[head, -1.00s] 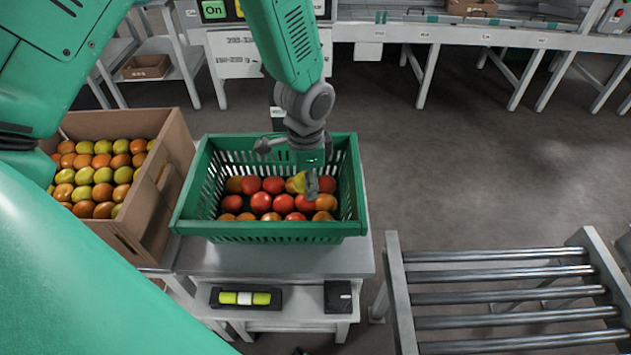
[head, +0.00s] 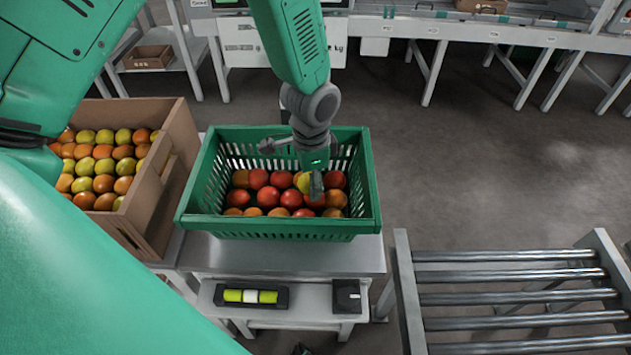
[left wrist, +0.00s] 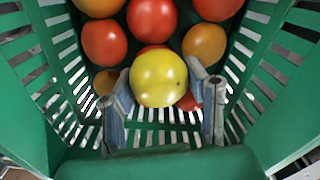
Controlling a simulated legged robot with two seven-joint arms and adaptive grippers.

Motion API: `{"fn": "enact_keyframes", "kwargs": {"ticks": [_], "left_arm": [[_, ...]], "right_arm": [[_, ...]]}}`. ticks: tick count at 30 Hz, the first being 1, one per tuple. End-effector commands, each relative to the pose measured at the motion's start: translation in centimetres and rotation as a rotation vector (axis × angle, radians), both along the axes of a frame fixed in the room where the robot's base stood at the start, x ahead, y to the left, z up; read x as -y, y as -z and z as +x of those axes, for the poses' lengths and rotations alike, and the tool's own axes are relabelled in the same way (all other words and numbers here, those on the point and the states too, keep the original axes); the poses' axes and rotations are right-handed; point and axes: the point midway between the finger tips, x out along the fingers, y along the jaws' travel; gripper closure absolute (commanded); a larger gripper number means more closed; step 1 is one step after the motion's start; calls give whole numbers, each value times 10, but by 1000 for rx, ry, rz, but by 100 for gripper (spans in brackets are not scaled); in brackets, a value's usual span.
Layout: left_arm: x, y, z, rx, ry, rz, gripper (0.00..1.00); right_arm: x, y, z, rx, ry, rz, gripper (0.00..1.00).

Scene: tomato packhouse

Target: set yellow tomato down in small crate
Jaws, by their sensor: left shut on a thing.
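The yellow tomato (left wrist: 158,78) is between the two fingers of my left gripper (left wrist: 163,92) in the left wrist view. In the head view the yellow tomato (head: 303,182) is partly hidden behind a finger of my left gripper (head: 309,186). The gripper is shut on it, inside the green crate (head: 280,228). Several red and orange tomatoes (head: 268,197) lie in the crate below and around it. I cannot tell whether the yellow tomato touches them. My right gripper is not in view.
A cardboard box (head: 178,140) with rows of yellow and orange tomatoes stands left of the crate. The crate sits on a grey table (head: 300,258). A lower shelf holds a black tray with yellow-green rolls (head: 250,296). A roller conveyor (head: 510,298) is at the right.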

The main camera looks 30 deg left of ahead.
Motion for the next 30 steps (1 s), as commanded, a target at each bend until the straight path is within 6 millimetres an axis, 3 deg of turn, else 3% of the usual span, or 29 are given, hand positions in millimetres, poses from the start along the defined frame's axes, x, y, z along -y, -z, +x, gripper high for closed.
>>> {"fn": "enact_keyframes", "kwargs": {"ticks": [8,20,21,22,23,29,30], "left_arm": [[6,1,0,1,4,9,73],[0,6,0,1,1,-1,73],[0,6,0,1,1,-1,49],[0,6,0,1,1,-1,38],[1,6,0,1,2,0,35],[4,4,0,1,3,4,35],[4,4,0,0,3,5,42]], "right_arm": [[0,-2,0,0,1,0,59],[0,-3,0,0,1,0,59],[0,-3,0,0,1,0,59],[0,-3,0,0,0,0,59],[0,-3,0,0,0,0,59],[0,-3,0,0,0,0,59],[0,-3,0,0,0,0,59]]}}
